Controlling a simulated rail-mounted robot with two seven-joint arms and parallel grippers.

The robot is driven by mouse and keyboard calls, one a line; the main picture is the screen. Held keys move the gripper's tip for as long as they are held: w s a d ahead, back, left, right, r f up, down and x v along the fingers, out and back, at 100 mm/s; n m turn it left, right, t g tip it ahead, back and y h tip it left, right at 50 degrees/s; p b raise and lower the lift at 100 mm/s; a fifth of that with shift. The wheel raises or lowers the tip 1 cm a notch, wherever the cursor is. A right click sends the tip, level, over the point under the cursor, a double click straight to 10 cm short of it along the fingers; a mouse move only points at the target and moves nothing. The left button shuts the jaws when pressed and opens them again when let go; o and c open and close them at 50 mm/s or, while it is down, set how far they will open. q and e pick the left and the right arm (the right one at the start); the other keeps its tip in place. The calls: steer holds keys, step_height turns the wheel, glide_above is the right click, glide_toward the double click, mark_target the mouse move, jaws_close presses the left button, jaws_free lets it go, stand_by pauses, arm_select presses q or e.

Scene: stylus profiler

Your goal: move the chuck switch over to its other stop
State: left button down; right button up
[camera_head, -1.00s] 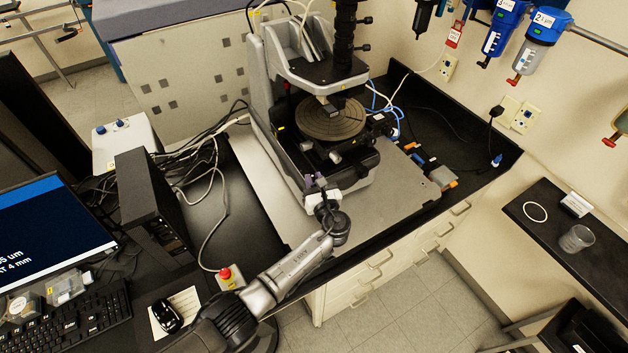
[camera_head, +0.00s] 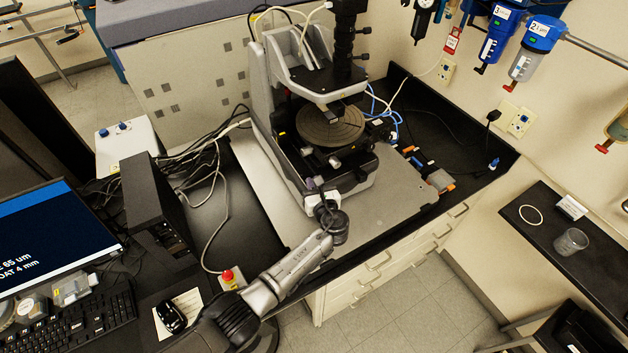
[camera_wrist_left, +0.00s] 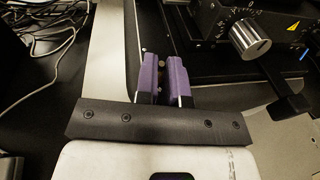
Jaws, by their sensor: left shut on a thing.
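The stylus profiler (camera_head: 262,100) stands on the bench with a round dark chuck (camera_head: 330,124) under its head. My left gripper (camera_head: 315,184) is at the front of its base, at the near left corner. In the left wrist view, the purple fingers (camera_wrist_left: 163,64) are nearly closed on a small metallic piece (camera_wrist_left: 161,68), which looks like the chuck switch lever. The fingers hide most of it, so its stop position cannot be told. In the head view the switch is hidden by the gripper. My right gripper is not in view.
A silver knob (camera_wrist_left: 250,39) on a black panel is just right of the fingers in the wrist view. A red emergency button (camera_head: 228,275), loose cables (camera_head: 215,190) and a computer tower (camera_head: 155,205) lie left. The grey plate (camera_head: 385,205) right of the profiler is mostly clear.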

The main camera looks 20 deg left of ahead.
arm_select(q)
steer(key=g+h+p, duration=0.1)
steer(key=p, duration=0.1)
steer(key=r+g+h+p, duration=0.1)
steer(key=p, duration=0.2)
steer(key=g+p, duration=0.1)
steer(key=p, duration=0.1)
steer(key=shift+w+a+r+n+h, duration=0.25)
steer(key=shift+w+a+n+h, duration=0.05)
steer(key=shift+w+a+h, duration=0.1)
steer(key=shift+w+a+f+g+h+p, duration=0.15)
steer(key=shift+g+h+p, duration=0.35)
steer(key=shift+w+a+f+g+h, duration=0.1)
steer(key=shift+a+g+h, duration=0.05)
steer(key=shift+g+h, duration=0.3)
steer(key=shift+w+a+g+h, duration=0.1)
steer(key=shift+g+h, duration=0.35)
steer(key=c, duration=1.5)
jaws_free()
